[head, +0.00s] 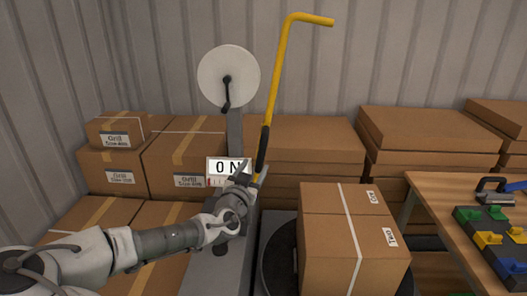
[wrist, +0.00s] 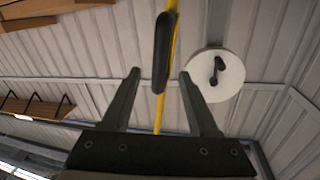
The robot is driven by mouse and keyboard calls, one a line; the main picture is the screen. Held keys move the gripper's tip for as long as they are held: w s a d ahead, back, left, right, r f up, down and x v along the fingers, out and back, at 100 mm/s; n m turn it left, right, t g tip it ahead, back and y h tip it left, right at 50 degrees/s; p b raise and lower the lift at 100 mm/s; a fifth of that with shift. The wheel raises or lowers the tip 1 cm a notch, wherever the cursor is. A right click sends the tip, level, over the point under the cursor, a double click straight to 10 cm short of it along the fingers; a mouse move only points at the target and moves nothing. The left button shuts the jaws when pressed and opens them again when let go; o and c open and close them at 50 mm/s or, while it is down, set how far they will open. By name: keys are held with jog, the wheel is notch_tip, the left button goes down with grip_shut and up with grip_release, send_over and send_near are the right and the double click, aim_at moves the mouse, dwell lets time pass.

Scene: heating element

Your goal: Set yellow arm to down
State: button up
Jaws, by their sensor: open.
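The yellow arm (head: 279,80) stands raised and nearly upright in the head view, leaning a little right, with its top bent to the right. A black sleeve (head: 263,149) covers its lower part. My gripper (head: 247,174) is open at the low end of the arm, beside the black sleeve. In the wrist view the yellow arm (wrist: 158,115) and its black sleeve (wrist: 162,55) show between the spread fingers of my gripper (wrist: 158,76). Visible gaps lie on both sides, and I cannot tell the depth between them. My gripper hides the arm's base.
A white disc (head: 228,76) with a black crank stands left of the yellow arm, above an "ON" sign (head: 229,167). A strapped carton (head: 338,235) sits on a dark round platform to the right. Stacked cartons (head: 185,155) line the wall. A wooden table (head: 435,195) is at right.

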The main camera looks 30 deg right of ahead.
aim_at(264, 151)
jog(key=p+x, duration=0.1)
jog(key=x, duration=0.9)
jog(key=shift+w+d, duration=0.2)
jog(key=shift+d, duration=0.1)
grip_shut()
dwell(1.0)
